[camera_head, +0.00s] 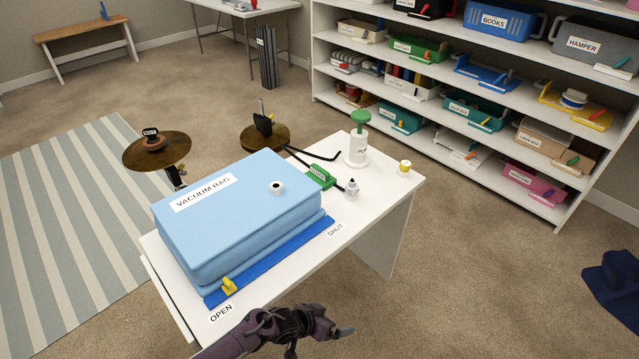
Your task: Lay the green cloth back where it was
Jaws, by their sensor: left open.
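I see no green cloth in the head view. A dark blue cloth (613,288) lies crumpled on the carpet at the right edge, partly cut off. My left gripper (343,331) is at the bottom middle, in front of the white table's near edge. It is open, and I see nothing held in it. My right gripper is not in view.
The white table (372,215) carries a light blue vacuum bag (240,205), a yellow slider (229,286), a green-topped pump (357,145) and a small green piece (320,177). Cymbals (157,152) stand behind. A shelf (480,130) of labelled bins stands back right. Right-hand carpet is mostly clear.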

